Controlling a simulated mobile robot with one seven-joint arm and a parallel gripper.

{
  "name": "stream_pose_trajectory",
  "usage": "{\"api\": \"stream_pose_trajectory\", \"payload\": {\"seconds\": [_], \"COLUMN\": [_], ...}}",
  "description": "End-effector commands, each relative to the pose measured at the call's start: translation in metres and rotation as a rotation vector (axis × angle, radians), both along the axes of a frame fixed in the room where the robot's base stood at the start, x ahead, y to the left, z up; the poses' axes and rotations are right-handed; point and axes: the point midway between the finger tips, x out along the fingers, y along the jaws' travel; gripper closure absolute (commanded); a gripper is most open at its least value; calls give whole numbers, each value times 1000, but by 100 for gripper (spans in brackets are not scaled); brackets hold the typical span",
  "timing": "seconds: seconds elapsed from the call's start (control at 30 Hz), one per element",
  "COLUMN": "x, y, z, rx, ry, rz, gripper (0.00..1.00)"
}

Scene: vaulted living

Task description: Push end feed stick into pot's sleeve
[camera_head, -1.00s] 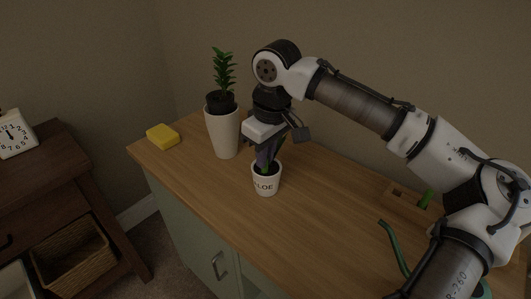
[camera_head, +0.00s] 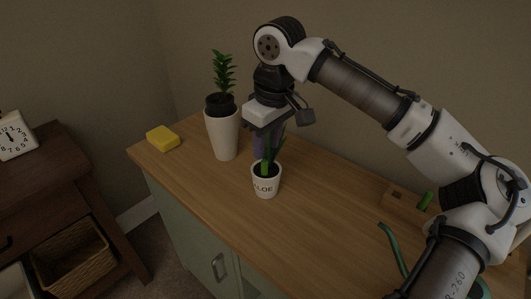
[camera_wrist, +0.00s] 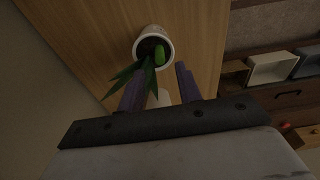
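The small white pot labelled "LOE" (camera_head: 266,187) stands upright on the wooden cabinet top, with a spiky plant in dark soil. A bright green, round-ended piece (camera_wrist: 160,54), apparently the feed stick, stands in the pot beside the leaves. The sleeve itself cannot be made out. My gripper (camera_head: 264,147) is above the pot, pointing down. In the wrist view its two purple fingers (camera_wrist: 160,83) are apart, with nothing gripped between them. The leaves reach toward one finger. The pot rim (camera_wrist: 138,53) lies beyond the fingertips.
A tall white planter (camera_head: 222,135) stands close behind and left of my gripper. A yellow sponge (camera_head: 162,138) lies at the left. A wooden holder (camera_head: 405,203) with another green piece (camera_head: 426,200) and a green curved tube (camera_head: 391,244) are at the right. The middle of the top is clear.

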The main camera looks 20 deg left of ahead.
Motion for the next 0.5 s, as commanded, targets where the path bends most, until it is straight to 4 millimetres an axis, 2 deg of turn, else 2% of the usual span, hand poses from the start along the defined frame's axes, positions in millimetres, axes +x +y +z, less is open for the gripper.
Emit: {"api": "stream_pose_trajectory", "payload": {"seconds": [0.03, 0.2, 0.33, 0.5], "x": [0, -2, -3, -3], "y": [-1, -5, -7, -9], "z": [13, 48, 67, 78], "rx": [3, 3, 0, 0], "ry": [0, -1, 0, 1], "rz": [0, 1, 0, 1], "gripper": [66, 66, 66, 66]}}
